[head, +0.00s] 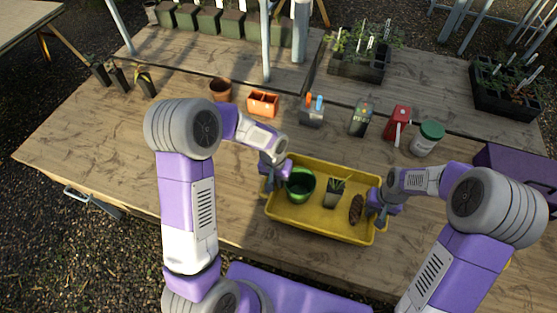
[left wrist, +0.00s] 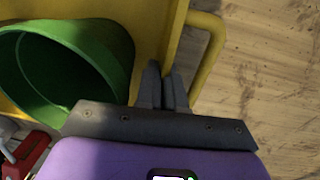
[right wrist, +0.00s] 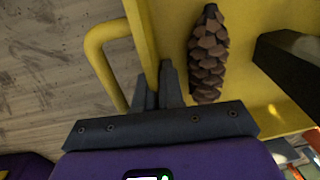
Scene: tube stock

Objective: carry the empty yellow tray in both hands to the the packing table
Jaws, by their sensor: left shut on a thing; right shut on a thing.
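The yellow tray (head: 312,226) is at the near side of the wooden table in the head view. It is not empty: it holds a green pot (head: 300,186), a small potted plant (head: 333,197) and a brown pine cone (head: 356,209). My left gripper (head: 272,178) is shut on the tray's left wall, beside the yellow handle (left wrist: 212,50). My right gripper (head: 377,203) is shut on the right wall, beside the other handle (right wrist: 101,50). The pine cone (right wrist: 208,58) lies close to my right fingers. I cannot tell whether the tray touches the table or which table is the packing table.
A purple box (head: 515,168) is at right. Another table (head: 22,18) is at far left. Bare wood lies left of the tray.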

